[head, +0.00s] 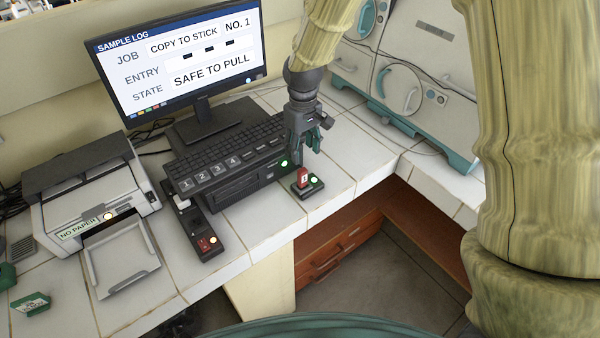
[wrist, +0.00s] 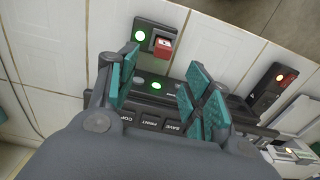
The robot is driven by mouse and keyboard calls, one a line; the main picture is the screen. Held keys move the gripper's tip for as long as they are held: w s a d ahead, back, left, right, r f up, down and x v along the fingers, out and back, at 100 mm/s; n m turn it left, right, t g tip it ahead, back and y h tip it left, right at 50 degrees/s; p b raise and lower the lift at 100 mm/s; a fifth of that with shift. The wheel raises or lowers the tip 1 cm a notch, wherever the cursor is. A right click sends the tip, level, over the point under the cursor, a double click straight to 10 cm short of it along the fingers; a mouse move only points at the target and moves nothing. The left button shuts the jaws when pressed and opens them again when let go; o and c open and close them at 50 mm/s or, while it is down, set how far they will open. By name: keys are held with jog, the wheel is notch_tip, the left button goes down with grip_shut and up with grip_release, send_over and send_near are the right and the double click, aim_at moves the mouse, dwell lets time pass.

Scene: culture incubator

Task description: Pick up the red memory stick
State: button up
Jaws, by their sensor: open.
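The red memory stick (head: 303,177) stands upright in a small dark dock (head: 296,193) near the counter's front edge. A green light glows on the dock beside it. In the wrist view the red stick (wrist: 163,48) shows end-on, beyond and between my fingertips, with its dock (wrist: 146,25) around it. My gripper (head: 304,143) is open and empty, above and a little behind the stick, apart from it. Its teal finger pads are spread in the wrist view (wrist: 158,78). The monitor (head: 185,60) reads "COPY TO STICK NO. 1" and "SAFE TO PULL".
A black keyed unit (head: 225,180) with a green light stands just left of the dock. A printer (head: 95,205) marked "NO PAPER" stands at left. A pale incubator (head: 415,80) stands at right. Tile right of the dock is clear.

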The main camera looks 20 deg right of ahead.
aim_at(303, 170)
jog(key=f, duration=0.1)
jog(key=f+p, duration=0.1)
jog(key=f, duration=0.2)
jog(key=shift+a+f, duration=0.1)
jog(key=shift+a, duration=0.2)
jog(key=shift+s+d+f+p, duration=0.1)
jog(key=shift+s+f+p, duration=0.1)
jog(key=shift+f+p, duration=0.35)
notch_tip(303, 170, down, 3)
jog(key=shift+s+d+f+p, duration=0.1)
jog(key=shift+s+d+p, duration=0.05)
jog(key=shift+p, duration=0.8)
jog(key=shift+f, duration=0.9)
jog(key=c, duration=0.9)
